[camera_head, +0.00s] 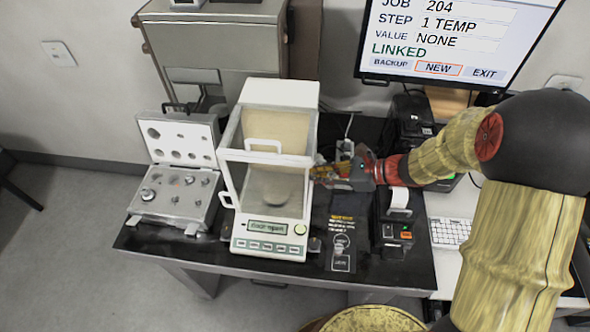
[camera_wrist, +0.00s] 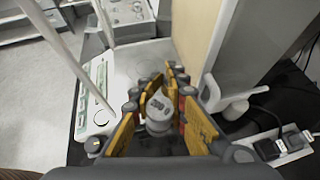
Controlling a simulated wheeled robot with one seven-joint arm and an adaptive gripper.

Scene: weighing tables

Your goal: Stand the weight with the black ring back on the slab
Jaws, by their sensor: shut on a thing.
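My gripper (camera_head: 324,173) is at the right side of the glass-sided balance (camera_head: 282,93), at about chamber height. In the wrist view my gripper (camera_wrist: 160,92) is shut on a small pale metal weight (camera_wrist: 158,124), which sits between the yellow finger pads. Dark marks show on the weight's top; I cannot make out a black ring. In the head view the fingers hide the weight. A dark slab-like panel (camera_head: 345,222) with yellow lettering and pale outlines lies right of the balance; I cannot tell whether it is the slab. The balance pan (camera_head: 277,197) looks empty.
An open weight case (camera_head: 172,222) with several weights stands left of the balance. A small printer (camera_head: 398,232) and cables with plugs (camera_wrist: 285,145) lie to the right. The monitor (camera_head: 455,40) stands behind. The table's front edge is close to the balance.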

